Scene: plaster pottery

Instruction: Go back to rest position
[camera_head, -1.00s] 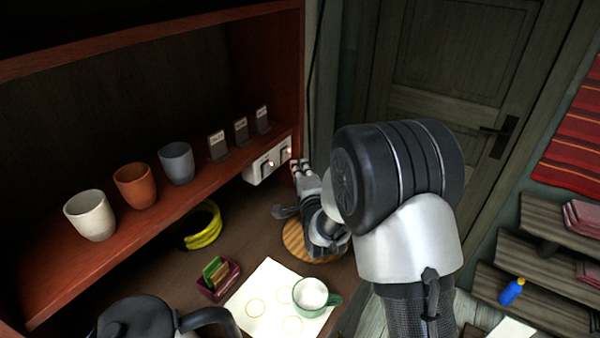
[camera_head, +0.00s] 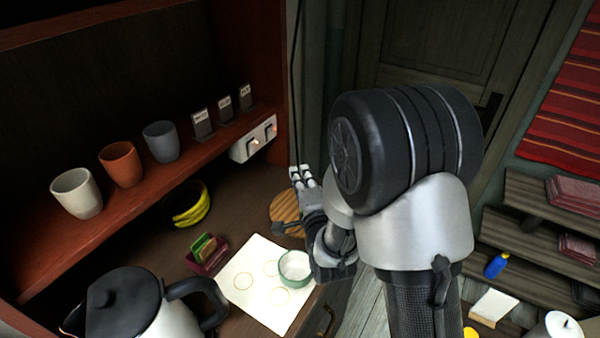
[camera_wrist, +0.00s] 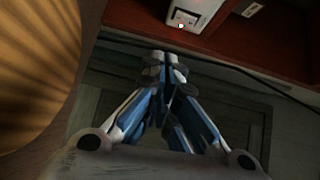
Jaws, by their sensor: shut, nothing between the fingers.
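My gripper (camera_head: 302,178) is shut and empty. In the head view its fingertips stand near the right end of the shelf, beside the round wooden board (camera_head: 284,207) and below the white switch box (camera_head: 254,139). My own arm hides the area to its right. In the wrist view my gripper (camera_wrist: 168,62) has its fingertips together, with the wooden board (camera_wrist: 35,70) large at the left and the switch box (camera_wrist: 190,14) above.
A kettle (camera_head: 130,300) stands at the front left. A green mug (camera_head: 294,267) sits on white paper (camera_head: 262,288). Three cups, one white (camera_head: 76,193), one orange (camera_head: 121,164), one grey (camera_head: 160,142), stand on the red shelf (camera_head: 110,222). A dark cable (camera_wrist: 245,72) runs past the fingers.

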